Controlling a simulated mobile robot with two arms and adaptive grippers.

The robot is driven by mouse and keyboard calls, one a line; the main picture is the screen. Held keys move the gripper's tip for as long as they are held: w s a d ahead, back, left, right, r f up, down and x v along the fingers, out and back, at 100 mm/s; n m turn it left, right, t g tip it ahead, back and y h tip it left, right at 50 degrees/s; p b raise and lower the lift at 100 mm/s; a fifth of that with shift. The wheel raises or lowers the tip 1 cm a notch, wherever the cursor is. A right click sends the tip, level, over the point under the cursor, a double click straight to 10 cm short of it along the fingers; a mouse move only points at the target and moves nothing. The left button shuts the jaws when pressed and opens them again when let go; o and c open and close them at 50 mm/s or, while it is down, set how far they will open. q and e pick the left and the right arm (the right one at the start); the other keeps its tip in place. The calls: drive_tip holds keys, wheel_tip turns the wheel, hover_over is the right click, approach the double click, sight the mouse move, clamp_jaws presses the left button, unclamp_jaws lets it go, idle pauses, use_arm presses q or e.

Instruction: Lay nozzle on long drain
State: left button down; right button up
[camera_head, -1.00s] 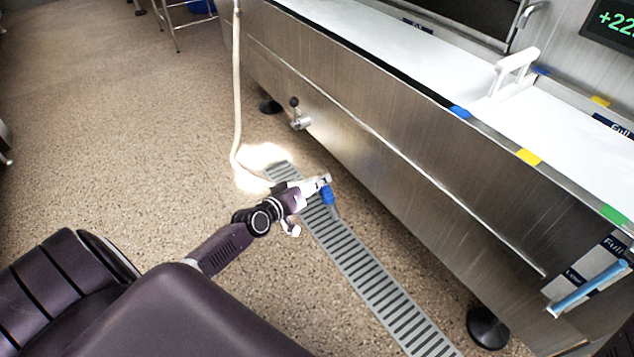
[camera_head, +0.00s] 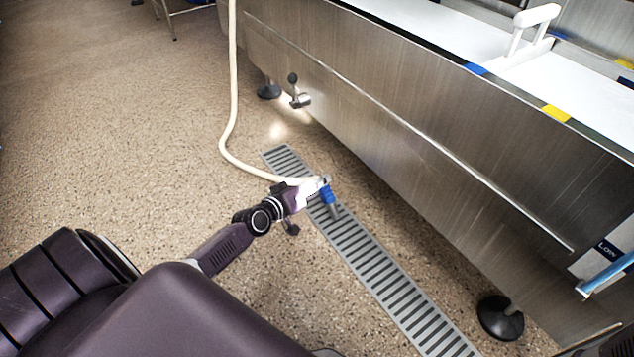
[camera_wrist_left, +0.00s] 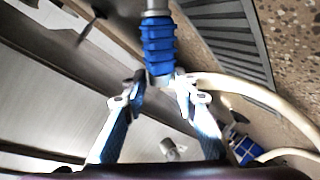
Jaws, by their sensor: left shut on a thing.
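The nozzle (camera_head: 328,195) has a blue ribbed grip and a grey tip, and joins a cream hose. My left gripper (camera_head: 318,188) is shut on it, over the long drain in the head view. In the left wrist view the blue nozzle (camera_wrist_left: 158,45) sits between the fingertips of my left gripper (camera_wrist_left: 160,88). The long drain (camera_head: 385,285) is a slotted grey metal grate set in the floor. It also shows in the left wrist view (camera_wrist_left: 225,35). Whether the nozzle touches the grate is not clear. My right gripper is not in view.
The cream hose (camera_head: 232,100) hangs down and curves to the gripper. A steel tank (camera_head: 430,150) with a valve (camera_head: 298,95) and black feet (camera_head: 500,318) stands along the right of the drain. Speckled floor (camera_head: 120,120) at the left is clear.

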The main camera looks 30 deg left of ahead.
use_arm(q)
drive_tip(key=c, duration=1.5)
unclamp_jaws()
drive_tip(key=shift+o, duration=0.2)
drive_tip(key=shift+f, duration=0.1)
drive_tip(key=shift+s, duration=0.15)
drive_tip(key=v, duration=1.1)
drive_tip(key=shift+s+r, duration=0.25)
drive_tip(key=shift+s, duration=0.1)
drive_tip(key=shift+a, duration=0.1)
